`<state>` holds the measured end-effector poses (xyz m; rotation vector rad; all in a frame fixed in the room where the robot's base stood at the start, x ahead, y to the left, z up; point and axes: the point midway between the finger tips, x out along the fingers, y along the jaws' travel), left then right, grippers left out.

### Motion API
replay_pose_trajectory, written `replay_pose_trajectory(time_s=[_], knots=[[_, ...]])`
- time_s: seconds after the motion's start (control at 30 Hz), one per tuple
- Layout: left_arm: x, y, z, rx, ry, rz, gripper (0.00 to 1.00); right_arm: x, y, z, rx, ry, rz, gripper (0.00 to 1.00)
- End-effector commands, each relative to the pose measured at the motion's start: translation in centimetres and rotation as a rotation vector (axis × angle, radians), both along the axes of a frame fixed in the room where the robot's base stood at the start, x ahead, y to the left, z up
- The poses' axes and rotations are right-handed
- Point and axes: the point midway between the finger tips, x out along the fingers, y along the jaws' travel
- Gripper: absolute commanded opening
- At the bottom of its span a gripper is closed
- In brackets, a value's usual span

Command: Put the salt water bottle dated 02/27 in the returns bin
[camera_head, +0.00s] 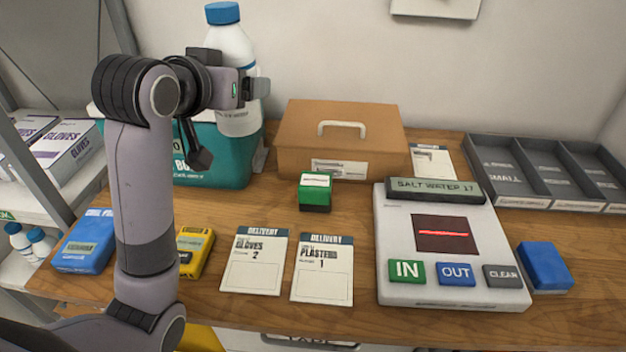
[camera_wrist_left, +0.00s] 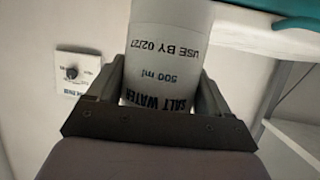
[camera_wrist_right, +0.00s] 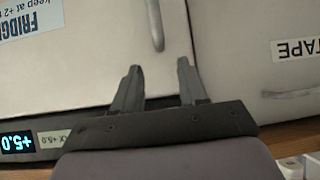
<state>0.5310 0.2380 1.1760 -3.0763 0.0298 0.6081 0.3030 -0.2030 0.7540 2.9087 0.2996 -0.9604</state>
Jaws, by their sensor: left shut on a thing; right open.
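My left gripper (camera_head: 250,88) is shut on a white salt water bottle (camera_head: 232,52) with a blue cap. It holds the bottle upright at the back left, overlapping the teal box (camera_head: 220,165) in the picture. In the left wrist view the bottle's label (camera_wrist_left: 170,75) reads SALT WATER, 500 ml, USE BY 02/27, between the two fingers (camera_wrist_left: 165,85). My right gripper (camera_wrist_right: 158,68) is open and empty, in front of a pale fridge door (camera_wrist_right: 90,50). It is out of the head view. I see nothing clearly marked as the returns bin.
The counter (camera_head: 265,212) holds a brown case (camera_head: 345,150), a green stamp-like block (camera_head: 315,190), delivery cards (camera_head: 322,272) and a scanner (camera_head: 400,215) reading SALT WATER 17. A grey divided tray (camera_head: 545,172) is back right. Something yellow (camera_head: 205,338) shows below the front edge.

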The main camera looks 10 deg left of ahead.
Motion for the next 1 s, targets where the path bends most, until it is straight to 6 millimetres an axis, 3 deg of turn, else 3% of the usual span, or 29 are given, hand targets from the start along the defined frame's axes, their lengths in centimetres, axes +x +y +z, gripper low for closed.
replay_pose_trajectory(time_s=[0.17,0.8,1.0], knots=[[0.0,0.0,-1.4,0.000,-0.001,0.000,0.25,-0.1,0.0,-0.1,0.000,0.003,0.001,0.43],[-0.1,0.0,-14.3,0.000,-0.002,0.000,0.25,-0.1,0.0,-0.1,0.000,0.003,0.001,0.43],[0.0,0.0,-15.7,0.000,-0.006,0.000,0.25,-0.1,0.0,-0.1,0.000,0.003,0.001,0.43]])
